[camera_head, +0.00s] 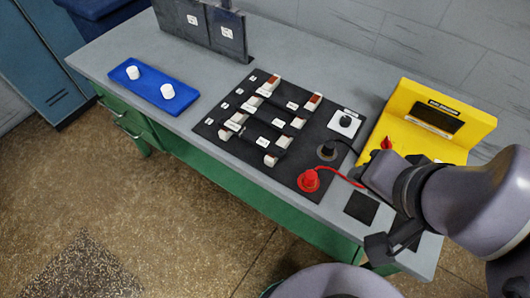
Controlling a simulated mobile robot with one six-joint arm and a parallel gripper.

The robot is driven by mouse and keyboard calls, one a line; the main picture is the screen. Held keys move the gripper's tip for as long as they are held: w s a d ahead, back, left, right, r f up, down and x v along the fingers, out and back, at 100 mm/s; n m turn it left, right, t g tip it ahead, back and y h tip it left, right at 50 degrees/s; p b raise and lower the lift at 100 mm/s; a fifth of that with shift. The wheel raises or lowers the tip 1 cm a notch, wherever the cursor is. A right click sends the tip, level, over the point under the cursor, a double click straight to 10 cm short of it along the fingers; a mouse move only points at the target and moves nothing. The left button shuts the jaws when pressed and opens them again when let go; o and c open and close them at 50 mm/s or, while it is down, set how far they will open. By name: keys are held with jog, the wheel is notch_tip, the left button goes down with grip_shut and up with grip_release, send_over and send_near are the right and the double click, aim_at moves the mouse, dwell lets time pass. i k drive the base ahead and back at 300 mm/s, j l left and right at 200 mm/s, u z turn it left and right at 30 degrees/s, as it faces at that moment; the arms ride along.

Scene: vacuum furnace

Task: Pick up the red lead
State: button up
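The red lead (337,174) has a round red plug (309,181) at the front right corner of the black board (285,170). Its thin red cable runs right and disappears behind my arm, so its other end is hidden. A small red part (387,143) shows on the front of the yellow instrument, but I cannot tell whether the lead joins it. My gripper (388,243) is a dark shape over the bench's right end, to the right of the red plug and apart from it. Its fingertips are not clear, and I cannot tell whether it is open.
A black plug (327,151) with a black cable sits just behind the red one. The board carries several white-ended holders. The yellow instrument (440,112) stands at the right. A black square (361,208) lies near the front edge. A blue tray (150,90) holds two white pieces.

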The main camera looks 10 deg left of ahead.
aim_at(309, 181)
jog(key=j+u, duration=0.2)
jog(key=u, duration=0.15)
jog(key=j+z, duration=0.25)
jog(key=z, duration=0.15)
jog(key=j+z, duration=0.55)
jog(key=z, duration=0.2)
jog(key=j+z, duration=0.2)
jog(key=z, duration=0.15)
